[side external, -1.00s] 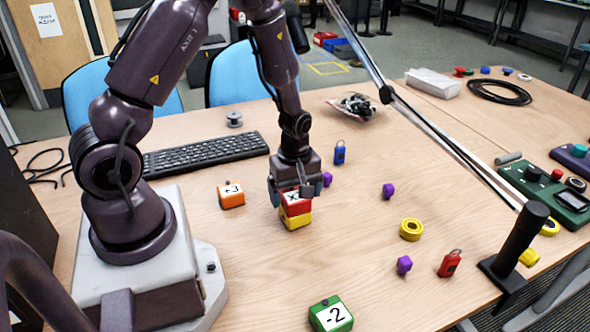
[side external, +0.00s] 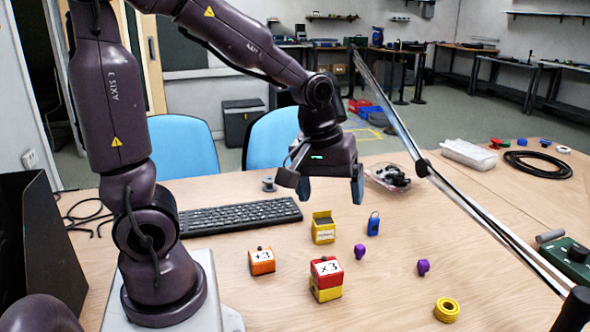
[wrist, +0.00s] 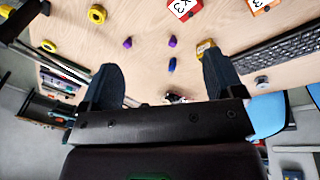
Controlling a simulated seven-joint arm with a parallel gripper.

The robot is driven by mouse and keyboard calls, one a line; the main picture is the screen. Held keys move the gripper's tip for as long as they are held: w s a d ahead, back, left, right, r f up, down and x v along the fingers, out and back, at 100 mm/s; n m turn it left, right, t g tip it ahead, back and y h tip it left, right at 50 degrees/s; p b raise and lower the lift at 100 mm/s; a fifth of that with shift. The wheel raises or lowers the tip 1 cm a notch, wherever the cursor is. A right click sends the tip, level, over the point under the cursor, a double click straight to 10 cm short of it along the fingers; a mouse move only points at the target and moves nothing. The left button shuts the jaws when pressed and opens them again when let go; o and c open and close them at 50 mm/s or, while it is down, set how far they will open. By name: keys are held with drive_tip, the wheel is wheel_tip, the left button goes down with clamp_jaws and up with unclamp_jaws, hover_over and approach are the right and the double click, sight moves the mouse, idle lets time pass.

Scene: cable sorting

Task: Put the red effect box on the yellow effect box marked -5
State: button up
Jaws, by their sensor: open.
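The red effect box (side external: 326,269), marked x3, sits on top of a yellow effect box (side external: 326,293). The red box lies roughly square over the yellow one, and they touch. I cannot read a -5 on the visible yellow faces. The red box also shows at the top edge of the wrist view (wrist: 181,7). My gripper (side external: 330,190) is raised well above the table, behind and above the stack, apart from both boxes. Its fingers are spread with nothing between them, as the wrist view (wrist: 162,75) also shows.
An orange box (side external: 261,262) marked +3 stands left of the stack. A yellow case (side external: 323,230), a blue tag (side external: 373,224) and purple pieces (side external: 360,251) lie behind and right. A keyboard (side external: 240,216) is at back left. A yellow ring (side external: 447,309) lies front right.

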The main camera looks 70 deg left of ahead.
drive_tip(key=s+d+r+m+t, duration=0.3)
drive_tip(key=s+d+r+m, duration=0.1)
drive_tip(key=s+r+m, duration=0.4)
drive_tip(key=shift+s+d+m, duration=0.15)
drive_tip(key=shift+d+m, duration=0.2)
drive_tip(key=shift+m, duration=0.85)
